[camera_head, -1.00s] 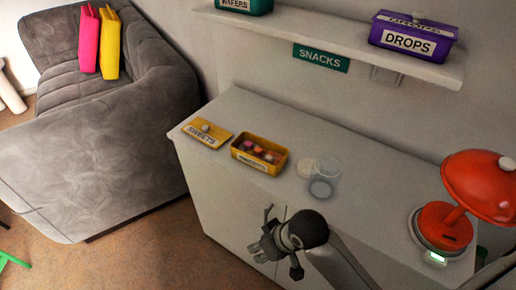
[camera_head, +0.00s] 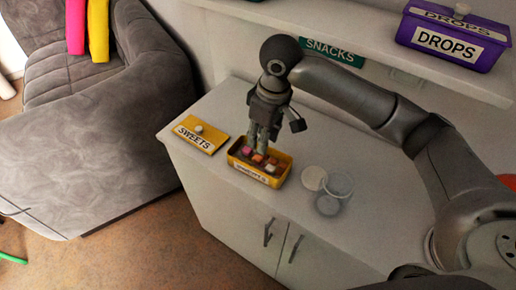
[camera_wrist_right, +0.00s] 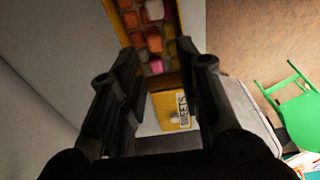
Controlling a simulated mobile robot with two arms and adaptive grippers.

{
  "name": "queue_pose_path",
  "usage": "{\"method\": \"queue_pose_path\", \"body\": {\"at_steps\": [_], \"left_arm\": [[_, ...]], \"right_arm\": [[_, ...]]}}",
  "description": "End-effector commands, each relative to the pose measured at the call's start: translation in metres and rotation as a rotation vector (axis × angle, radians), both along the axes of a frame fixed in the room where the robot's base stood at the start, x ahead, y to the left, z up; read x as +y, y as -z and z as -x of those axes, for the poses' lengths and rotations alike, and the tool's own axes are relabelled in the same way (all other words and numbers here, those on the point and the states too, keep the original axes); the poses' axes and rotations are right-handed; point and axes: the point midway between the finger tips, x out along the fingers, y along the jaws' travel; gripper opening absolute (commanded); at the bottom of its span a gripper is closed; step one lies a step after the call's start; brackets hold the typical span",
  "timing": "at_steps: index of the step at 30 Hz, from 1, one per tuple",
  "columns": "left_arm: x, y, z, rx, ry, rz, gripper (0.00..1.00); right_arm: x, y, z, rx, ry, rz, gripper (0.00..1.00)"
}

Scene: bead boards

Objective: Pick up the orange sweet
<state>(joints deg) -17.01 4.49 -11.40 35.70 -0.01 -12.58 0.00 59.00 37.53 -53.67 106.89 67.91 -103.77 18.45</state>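The yellow sweets box (camera_head: 233,161) is open on the white cabinet top and holds several pink, orange, red and dark sweets. An orange sweet (camera_head: 258,158) shows in it near my fingertips in the head view. The right wrist view shows several orange-toned sweets, one of them an orange sweet (camera_wrist_right: 131,20) near the top edge. My right gripper (camera_head: 260,147) points down just above the box and hides part of it. In the right wrist view its fingers (camera_wrist_right: 163,62) are apart with nothing between them. My left gripper is not in view.
The yellow SWEETS lid (camera_head: 201,138) lies left of the box. A clear glass jar (camera_head: 338,186) and a white round lid (camera_head: 313,178) are right of it. The shelf (camera_head: 375,55) with a purple DROPS box (camera_head: 455,40) is behind my arm. A grey sofa (camera_head: 90,120) stands left.

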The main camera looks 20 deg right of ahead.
Motion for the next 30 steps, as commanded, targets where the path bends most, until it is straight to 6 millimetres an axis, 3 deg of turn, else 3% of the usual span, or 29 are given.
{"method": "queue_pose_path", "body": {"at_steps": [5, 12, 19, 30], "left_arm": [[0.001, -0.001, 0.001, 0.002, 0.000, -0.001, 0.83], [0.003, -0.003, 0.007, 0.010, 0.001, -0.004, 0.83], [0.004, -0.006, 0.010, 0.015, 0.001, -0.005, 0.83], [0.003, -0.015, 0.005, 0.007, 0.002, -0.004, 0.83]], "right_arm": [[-0.007, -0.001, -0.003, 0.012, 0.013, 0.016, 0.32], [-0.004, 0.035, -0.007, 0.012, 0.014, 0.016, 0.32], [-0.001, 0.052, -0.009, 0.011, 0.014, 0.015, 0.32], [0.007, 0.096, -0.015, 0.007, 0.012, 0.015, 0.32]]}}
